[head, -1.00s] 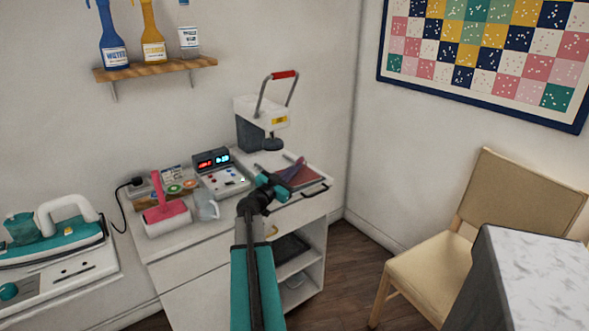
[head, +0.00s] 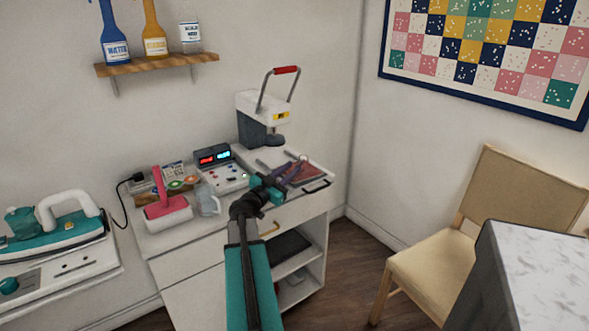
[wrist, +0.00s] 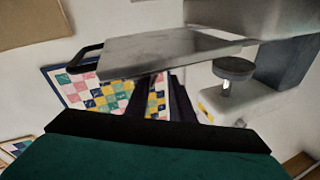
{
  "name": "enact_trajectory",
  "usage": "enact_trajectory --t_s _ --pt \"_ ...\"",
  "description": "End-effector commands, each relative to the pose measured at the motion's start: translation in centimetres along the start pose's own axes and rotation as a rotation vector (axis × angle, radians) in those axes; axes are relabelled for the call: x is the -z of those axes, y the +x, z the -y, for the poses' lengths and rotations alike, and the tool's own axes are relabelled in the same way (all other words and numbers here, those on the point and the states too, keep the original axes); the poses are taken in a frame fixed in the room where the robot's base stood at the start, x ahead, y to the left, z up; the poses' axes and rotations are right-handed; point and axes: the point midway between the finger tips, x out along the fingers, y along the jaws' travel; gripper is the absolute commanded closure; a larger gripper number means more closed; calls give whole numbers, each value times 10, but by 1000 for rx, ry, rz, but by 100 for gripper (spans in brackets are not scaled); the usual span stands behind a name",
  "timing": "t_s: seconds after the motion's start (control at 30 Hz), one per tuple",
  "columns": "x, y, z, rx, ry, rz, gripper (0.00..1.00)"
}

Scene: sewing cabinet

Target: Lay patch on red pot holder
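The red pot holder (head: 308,174) lies flat on the light slide-out plate (head: 327,176) in front of the press, partly behind my gripper. My gripper (head: 292,175) is over the plate's near left part, beside and partly in front of the pot holder. Two purple prong-like shapes extend from its teal end and look spread apart. In the wrist view, two dark fingers (wrist: 167,98) show a gap between them, with the quilt behind. I cannot make out a separate patch in either view. The pot holder's surface is not recognisable in the wrist view.
The press (head: 262,108) with a red-topped lever stands behind the plate. A control box (head: 222,170), clear jug (head: 207,201) and pink-handled roller (head: 166,207) stand left. An iron (head: 65,235) is far left. A chair (head: 430,260) stands right.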

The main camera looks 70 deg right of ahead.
Motion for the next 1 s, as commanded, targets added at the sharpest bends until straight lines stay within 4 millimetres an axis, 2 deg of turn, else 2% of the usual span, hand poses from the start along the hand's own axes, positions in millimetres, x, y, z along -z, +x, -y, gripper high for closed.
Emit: enact_trajectory --t_s 0.03,0.4,0.6,0.8,1.0 --pt "-1 -10 -1 1 0 0 78" --pt "-1 -65 -1 3 1 0 78" --pt "-1 -89 -1 2 0 1 78" --pt "0 -100 0 1 0 0 78" --pt "0 -101 1 2 0 0 78"
